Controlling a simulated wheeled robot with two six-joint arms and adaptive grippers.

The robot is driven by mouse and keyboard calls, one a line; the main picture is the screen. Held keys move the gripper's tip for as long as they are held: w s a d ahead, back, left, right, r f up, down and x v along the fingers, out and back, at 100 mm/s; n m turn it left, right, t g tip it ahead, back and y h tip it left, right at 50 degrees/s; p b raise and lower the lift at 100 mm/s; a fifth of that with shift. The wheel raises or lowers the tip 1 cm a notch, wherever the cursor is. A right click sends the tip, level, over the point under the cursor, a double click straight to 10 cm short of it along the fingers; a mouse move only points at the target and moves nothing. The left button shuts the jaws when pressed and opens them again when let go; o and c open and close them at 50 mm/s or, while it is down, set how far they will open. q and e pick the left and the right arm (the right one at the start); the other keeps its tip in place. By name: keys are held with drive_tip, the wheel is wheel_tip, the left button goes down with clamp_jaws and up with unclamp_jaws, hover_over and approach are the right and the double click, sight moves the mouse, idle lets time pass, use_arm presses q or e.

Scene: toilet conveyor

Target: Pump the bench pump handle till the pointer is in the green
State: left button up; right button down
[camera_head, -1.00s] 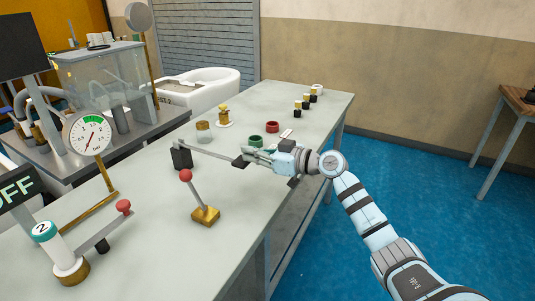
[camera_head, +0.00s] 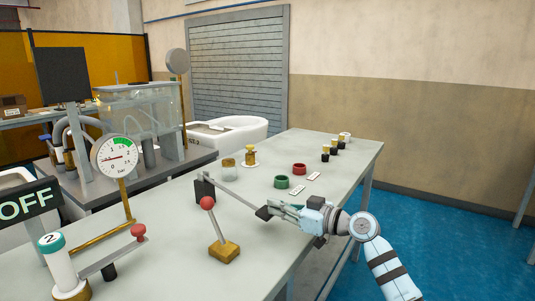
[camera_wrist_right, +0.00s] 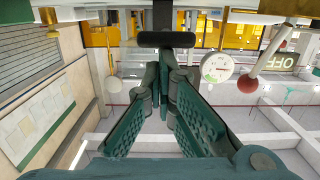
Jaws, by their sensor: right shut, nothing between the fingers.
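The bench pump handle is a grey lever (camera_head: 232,193) running from a dark block (camera_head: 205,188) on the bench, with a dark grip at its free end (camera_head: 263,213). It slopes down toward my right gripper (camera_head: 275,210), which is shut and empty, its fingertips at the grip. In the right wrist view the dark grip (camera_wrist_right: 165,40) lies crosswise just beyond the fingertips (camera_wrist_right: 168,75). The round gauge (camera_head: 115,155) stands at the left; its red pointer points left, below the green band at the top. My left gripper is not in view.
A red-knobbed lever (camera_head: 215,228) stands on a brass base in front of the handle. Another red-knobbed lever (camera_head: 115,256) and an OFF sign (camera_head: 30,205) are at the left.

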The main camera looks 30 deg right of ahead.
drive_tip(key=shift+f, duration=0.5)
drive_tip(key=s+d+r, duration=0.5)
drive_tip(key=s, duration=0.4)
drive_tip(key=shift+s+d+r+p, duration=0.15)
drive_tip(key=shift+d+p, duration=0.1)
drive_tip(key=shift+p, duration=0.05)
idle(0.9)
